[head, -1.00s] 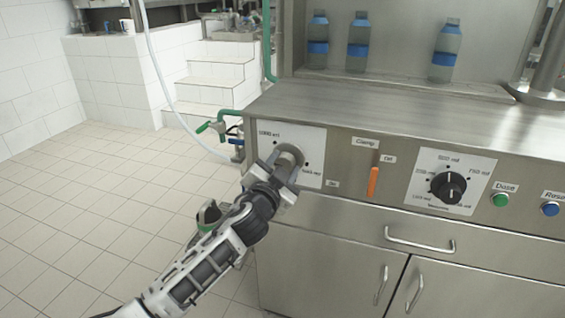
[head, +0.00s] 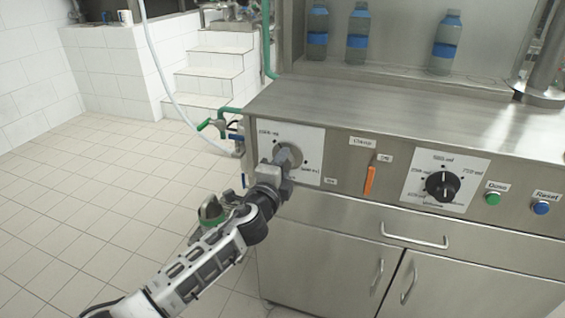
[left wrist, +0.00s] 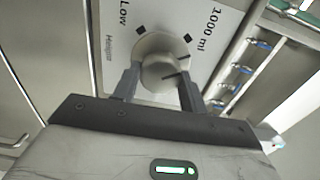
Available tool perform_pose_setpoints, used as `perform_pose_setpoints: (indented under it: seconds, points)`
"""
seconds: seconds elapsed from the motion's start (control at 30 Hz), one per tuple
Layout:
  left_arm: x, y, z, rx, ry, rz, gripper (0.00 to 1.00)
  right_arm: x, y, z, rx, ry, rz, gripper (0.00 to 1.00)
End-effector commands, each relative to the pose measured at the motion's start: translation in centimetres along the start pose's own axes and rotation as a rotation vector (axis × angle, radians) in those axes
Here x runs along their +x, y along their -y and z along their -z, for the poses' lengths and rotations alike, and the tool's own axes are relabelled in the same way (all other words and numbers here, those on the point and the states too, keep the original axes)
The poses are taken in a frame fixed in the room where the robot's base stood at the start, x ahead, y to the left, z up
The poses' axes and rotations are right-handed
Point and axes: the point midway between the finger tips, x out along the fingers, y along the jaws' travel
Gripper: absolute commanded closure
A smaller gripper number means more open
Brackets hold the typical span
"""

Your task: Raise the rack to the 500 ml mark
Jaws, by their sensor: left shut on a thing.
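My left gripper (head: 284,160) is shut on a round grey knob (head: 290,151) at the left end of the steel machine's front panel. In the left wrist view, one finger of the gripper (left wrist: 160,86) lies on each side of the knob (left wrist: 157,56). The knob's white plate (left wrist: 215,48) reads "1000 ml" and "Low", with dark marks around the knob. Dark lines show on the knob's face; I cannot tell its exact setting. A black dial (head: 442,186) further right has its own plate, with "500 ml" at its top. I cannot make out the rack for certain. My right gripper is not in view.
An orange lever (head: 370,180), a green button (head: 493,199) and a blue button (head: 541,208) are on the same panel. Several bottles with blue bands, one here (head: 446,42), stand behind the steel top. Green-handled pipework (head: 218,124) is close left of the panel. The tiled floor is open at left.

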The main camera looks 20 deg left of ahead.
Motion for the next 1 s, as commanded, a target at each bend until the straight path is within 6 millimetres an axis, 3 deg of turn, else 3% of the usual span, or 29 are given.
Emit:
perform_pose_setpoints:
  seconds: [1.0]
  points:
    - [0.0,-0.1,-0.1,0.968,-0.002,-0.002,0.8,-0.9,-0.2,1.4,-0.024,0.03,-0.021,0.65]
